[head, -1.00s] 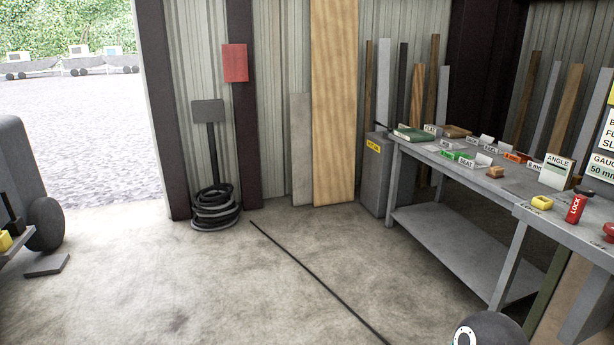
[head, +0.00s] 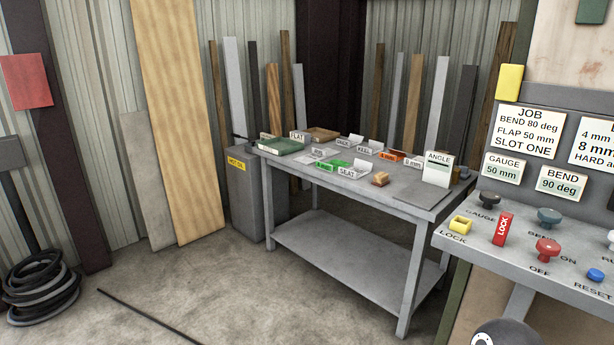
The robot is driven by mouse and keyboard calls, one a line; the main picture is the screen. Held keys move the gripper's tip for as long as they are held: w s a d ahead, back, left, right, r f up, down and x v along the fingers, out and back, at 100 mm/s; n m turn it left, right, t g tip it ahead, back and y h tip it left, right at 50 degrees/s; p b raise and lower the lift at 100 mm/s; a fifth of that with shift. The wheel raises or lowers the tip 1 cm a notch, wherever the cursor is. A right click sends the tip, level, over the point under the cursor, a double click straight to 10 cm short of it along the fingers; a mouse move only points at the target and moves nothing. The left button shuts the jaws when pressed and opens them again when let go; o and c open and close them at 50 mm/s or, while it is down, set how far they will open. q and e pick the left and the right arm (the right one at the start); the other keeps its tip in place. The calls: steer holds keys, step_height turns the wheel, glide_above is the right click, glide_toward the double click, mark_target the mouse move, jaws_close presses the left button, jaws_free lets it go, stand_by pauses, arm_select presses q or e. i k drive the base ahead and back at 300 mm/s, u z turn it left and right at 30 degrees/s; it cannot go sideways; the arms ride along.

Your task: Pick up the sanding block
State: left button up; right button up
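A small tan wooden block (head: 380,179) lies near the front edge of the grey workbench (head: 330,194). A flat brown block (head: 323,134) lies at the back of the same bench, beside the FLAT label. I cannot tell for sure which of these is the sanding block. Neither of my grippers is in view. Only a dark rounded part of my own arm shows at the bottom right of the head view.
Green box (head: 281,147), labelled trays and an ANGLE card (head: 437,169) share the bench. A grey bin (head: 245,190) stands left of the bench.

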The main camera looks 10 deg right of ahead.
mark_target(381, 179)
steer(key=z, duration=0.3)
steer(key=i, duration=0.95)
steer(key=z, duration=0.35)
steer(key=k, duration=0.9)
steer(key=z, duration=0.2)
steer(key=i, duration=0.9)
steer(key=u, duration=0.1)
